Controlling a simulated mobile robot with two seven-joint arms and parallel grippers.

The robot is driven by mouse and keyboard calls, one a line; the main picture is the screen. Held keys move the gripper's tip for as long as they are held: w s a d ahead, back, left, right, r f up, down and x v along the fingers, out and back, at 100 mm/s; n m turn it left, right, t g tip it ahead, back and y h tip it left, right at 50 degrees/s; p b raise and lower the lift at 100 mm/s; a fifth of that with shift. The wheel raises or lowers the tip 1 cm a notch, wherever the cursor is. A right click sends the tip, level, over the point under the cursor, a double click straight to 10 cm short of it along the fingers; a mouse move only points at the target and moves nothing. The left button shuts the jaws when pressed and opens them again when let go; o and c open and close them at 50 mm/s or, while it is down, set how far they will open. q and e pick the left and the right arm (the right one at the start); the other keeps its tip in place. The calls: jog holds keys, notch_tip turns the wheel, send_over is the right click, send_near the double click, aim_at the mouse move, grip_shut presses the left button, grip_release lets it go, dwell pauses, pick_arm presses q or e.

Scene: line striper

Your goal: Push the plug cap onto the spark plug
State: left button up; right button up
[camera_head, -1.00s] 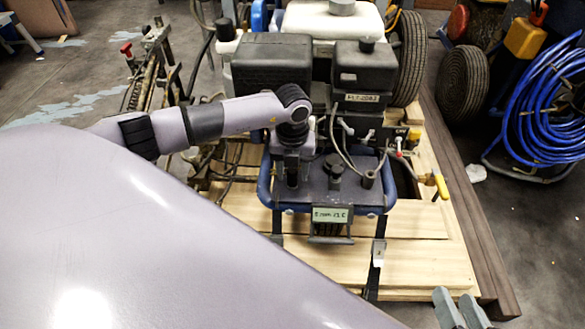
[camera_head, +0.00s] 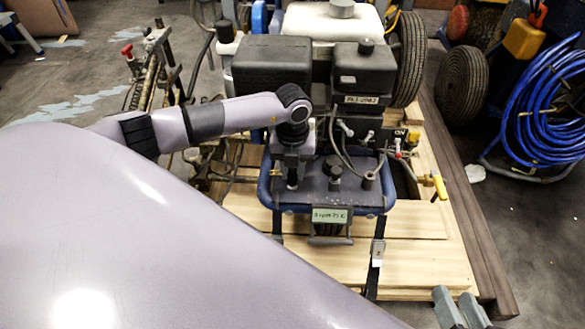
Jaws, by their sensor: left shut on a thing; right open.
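The line striper's engine (camera_head: 270,62) stands at the centre of the head view, with a black box-shaped housing and a smaller black housing to its right. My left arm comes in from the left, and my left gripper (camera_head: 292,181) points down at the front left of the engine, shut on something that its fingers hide. I cannot make out the plug cap or the spark plug; they may be hidden at the gripper or too small to tell. My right gripper (camera_head: 460,312) shows at the bottom right edge, open, its two grey fingers apart and empty, well away from the engine.
The machine's blue frame (camera_head: 265,192) sits on a wooden pallet (camera_head: 415,222). Dark cables (camera_head: 340,145) loop in front of the engine. A blue hose coil (camera_head: 545,100) and a wheel (camera_head: 464,87) stand further right.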

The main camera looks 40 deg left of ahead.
pick_arm(q)
jog(key=shift+r+p, duration=0.4)
jog(key=shift+r, duration=0.05)
jog(key=shift+r+p, duration=1.85)
jog(key=shift+r, duration=0.1)
